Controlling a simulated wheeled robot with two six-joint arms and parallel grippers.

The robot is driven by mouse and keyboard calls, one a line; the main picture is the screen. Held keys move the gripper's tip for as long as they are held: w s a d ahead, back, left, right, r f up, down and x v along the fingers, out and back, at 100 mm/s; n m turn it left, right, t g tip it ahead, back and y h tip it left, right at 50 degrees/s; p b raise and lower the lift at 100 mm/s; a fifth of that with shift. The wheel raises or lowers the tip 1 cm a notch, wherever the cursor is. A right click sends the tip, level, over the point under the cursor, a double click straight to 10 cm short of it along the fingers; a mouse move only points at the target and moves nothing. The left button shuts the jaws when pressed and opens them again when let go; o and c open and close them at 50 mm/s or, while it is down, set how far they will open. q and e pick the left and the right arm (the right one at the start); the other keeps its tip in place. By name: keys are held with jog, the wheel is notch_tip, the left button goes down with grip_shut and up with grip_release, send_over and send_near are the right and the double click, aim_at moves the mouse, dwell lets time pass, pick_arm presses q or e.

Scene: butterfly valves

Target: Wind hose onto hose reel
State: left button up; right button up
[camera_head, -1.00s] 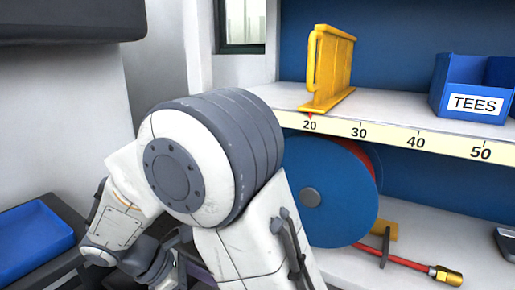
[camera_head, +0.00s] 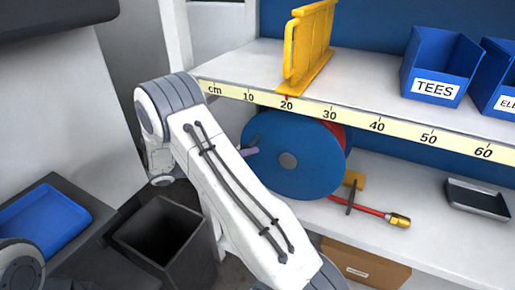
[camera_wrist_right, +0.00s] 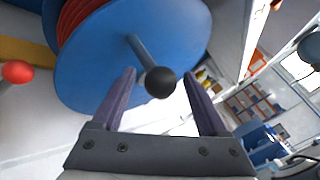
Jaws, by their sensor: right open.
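The hose reel (camera_head: 290,155) has a blue side disc and stands under the shelf. Red hose shows behind the disc. The hose (camera_head: 370,210) runs out right along the lower surface to a brass nozzle (camera_head: 398,220). My right gripper (camera_head: 250,147) is at the disc's left edge, mostly hidden by my arm. In the right wrist view the gripper (camera_wrist_right: 160,78) is open. The reel's crank handle with a black knob (camera_wrist_right: 160,82) appears between its fingers, not gripped. The reel disc (camera_wrist_right: 120,50) and red hose (camera_wrist_right: 75,15) lie beyond. My left gripper is out of view.
The shelf edge with a centimetre scale (camera_head: 330,112) overhangs the reel. A yellow bracket (camera_head: 310,45) and blue bins (camera_head: 437,65) stand on the shelf. A dark tray (camera_head: 478,198) lies right of the nozzle. A black bin (camera_head: 165,235) and cardboard box (camera_head: 365,264) sit lower down.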

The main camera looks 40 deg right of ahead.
jog(key=x, duration=0.3)
jog(key=shift+s+d, duration=0.1)
jog(key=shift+d, duration=0.25)
grip_shut()
dwell(1.2)
